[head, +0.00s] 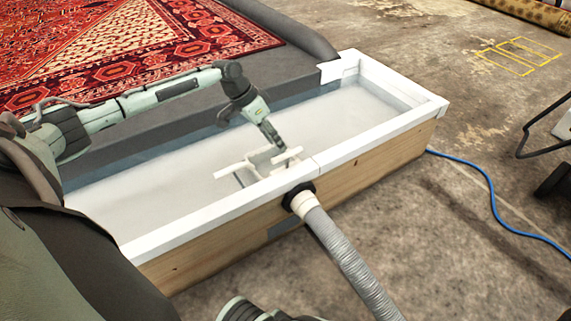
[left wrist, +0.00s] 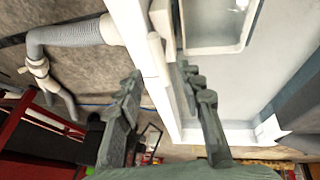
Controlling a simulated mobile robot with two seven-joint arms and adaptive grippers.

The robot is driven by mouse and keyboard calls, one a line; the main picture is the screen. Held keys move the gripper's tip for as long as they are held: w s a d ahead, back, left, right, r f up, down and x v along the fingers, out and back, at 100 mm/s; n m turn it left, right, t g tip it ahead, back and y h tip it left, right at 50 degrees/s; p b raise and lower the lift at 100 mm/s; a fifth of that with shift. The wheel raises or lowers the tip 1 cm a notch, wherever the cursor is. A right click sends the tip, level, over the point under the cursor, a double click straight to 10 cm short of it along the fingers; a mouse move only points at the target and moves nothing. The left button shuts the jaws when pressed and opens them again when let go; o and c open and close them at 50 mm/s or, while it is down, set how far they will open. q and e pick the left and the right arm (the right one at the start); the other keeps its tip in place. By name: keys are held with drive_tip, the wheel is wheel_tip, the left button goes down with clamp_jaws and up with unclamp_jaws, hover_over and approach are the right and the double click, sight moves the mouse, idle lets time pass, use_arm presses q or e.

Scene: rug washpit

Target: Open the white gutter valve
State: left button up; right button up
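The white gutter valve (head: 287,154) is a set of pale bars and a small frame inside the near long wall of the trough, close to where the grey hose joins outside. In the left wrist view a white bar of it (left wrist: 157,58) runs along the trough rim, between the lines of the two fingers. My left gripper (head: 277,143) points down just above the valve in the head view. Its fingers (left wrist: 162,78) stand apart in the left wrist view. I cannot tell whether they touch the bar.
The trough has a white rim (head: 385,130), wooden outer sides and pale water or floor inside. A grey ribbed hose (head: 350,265) leaves its near side. A red patterned rug (head: 150,45) lies behind. A blue cable (head: 493,205) crosses the open concrete at right.

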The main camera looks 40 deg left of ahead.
sight(285, 154)
use_arm(q)
drive_tip(key=b+x, duration=0.2)
drive_tip(key=x, duration=0.5)
drive_tip(key=shift+f, duration=0.2)
drive_tip(key=shift+c, duration=0.6)
clamp_jaws()
